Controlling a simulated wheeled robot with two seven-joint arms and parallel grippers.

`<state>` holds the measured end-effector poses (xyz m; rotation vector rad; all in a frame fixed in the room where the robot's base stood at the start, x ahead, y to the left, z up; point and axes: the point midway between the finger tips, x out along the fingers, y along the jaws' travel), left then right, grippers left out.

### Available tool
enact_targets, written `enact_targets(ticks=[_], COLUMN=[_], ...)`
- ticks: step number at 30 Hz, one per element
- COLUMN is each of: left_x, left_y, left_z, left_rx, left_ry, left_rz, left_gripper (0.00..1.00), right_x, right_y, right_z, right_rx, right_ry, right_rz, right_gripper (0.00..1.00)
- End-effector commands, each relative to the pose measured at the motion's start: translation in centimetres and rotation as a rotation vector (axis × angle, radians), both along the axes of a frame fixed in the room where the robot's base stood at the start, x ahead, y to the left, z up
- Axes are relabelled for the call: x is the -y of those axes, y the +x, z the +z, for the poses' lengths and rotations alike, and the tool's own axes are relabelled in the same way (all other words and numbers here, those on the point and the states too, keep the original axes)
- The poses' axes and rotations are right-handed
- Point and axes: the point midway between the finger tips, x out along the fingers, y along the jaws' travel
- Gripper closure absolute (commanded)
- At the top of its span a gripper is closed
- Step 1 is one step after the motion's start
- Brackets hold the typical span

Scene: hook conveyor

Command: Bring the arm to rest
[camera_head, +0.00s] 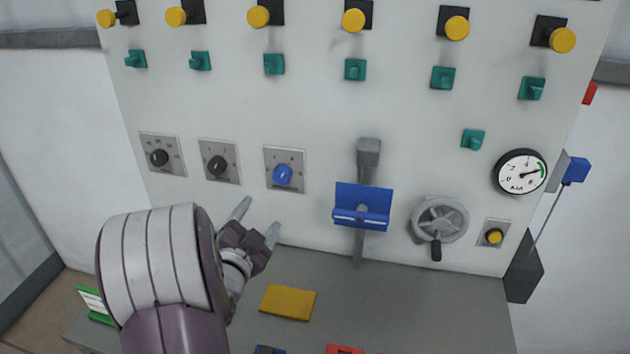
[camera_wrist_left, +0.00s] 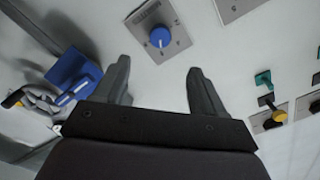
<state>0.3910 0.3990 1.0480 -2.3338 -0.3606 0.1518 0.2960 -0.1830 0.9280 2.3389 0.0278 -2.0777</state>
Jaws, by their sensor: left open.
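My left arm comes in from the lower left of the head view. Its gripper (camera_head: 259,217) is open and empty, with its fingers pointing at the grey panel (camera_head: 310,110) below the knobs. A blue knob (camera_head: 283,174) on a square plate is above and right of the fingertips, apart from them. In the left wrist view the two spread fingers (camera_wrist_left: 158,68) have nothing between them, and the blue knob (camera_wrist_left: 160,37) shows beyond them. My right gripper is not in view.
Two black knobs (camera_head: 159,158) (camera_head: 217,165) sit left of the blue one. A blue bracket on a lever (camera_head: 362,206), a handwheel (camera_head: 439,220) and a gauge (camera_head: 521,171) are to the right. A yellow block (camera_head: 288,302) lies on the grey shelf (camera_head: 410,305).

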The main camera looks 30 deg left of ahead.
Motion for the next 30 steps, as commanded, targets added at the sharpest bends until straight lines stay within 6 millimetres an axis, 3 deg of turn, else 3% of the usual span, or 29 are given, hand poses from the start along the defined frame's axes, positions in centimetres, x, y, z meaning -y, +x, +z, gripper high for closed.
enact_targets(ticks=[6,8,11,12,14,16,18,21,25,30], left_x=[-0.1,-0.7,-2.0,-1.4,1.2,6.0,11.7,17.6,21.0,21.7], left_y=[0.0,-0.5,-3.3,-4.4,-6.1,-8.1,-10.1,-10.9,-9.7,-9.7], left_z=[-0.6,-2.7,-7.7,-9.1,-10.4,-10.6,-9.2,-6.9,-5.8,-6.0], left_rx=[-0.020,-0.096,-0.316,-0.426,-0.600,-0.815,-1.027,-1.204,-1.241,-1.253], left_ry=[-0.040,-0.124,-0.380,-0.506,-0.687,-0.855,-0.950,-0.932,-0.842,-0.819], left_rz=[0.007,0.047,0.223,0.296,0.392,0.476,0.519,0.458,0.329,0.303], left_gripper=[0.29,0.29,0.29,0.29,0.29,0.29,0.29,0.29,0.29,0.29], right_x=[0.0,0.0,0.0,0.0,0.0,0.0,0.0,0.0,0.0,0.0], right_y=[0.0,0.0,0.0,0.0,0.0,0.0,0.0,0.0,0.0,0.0], right_z=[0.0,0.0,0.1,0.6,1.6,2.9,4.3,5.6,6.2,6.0], right_rx=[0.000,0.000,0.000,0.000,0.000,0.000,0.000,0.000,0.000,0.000], right_ry=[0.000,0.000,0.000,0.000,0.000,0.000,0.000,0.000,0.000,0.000], right_rz=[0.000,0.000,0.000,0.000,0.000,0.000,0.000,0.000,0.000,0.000], right_gripper=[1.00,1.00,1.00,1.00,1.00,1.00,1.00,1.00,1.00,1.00])
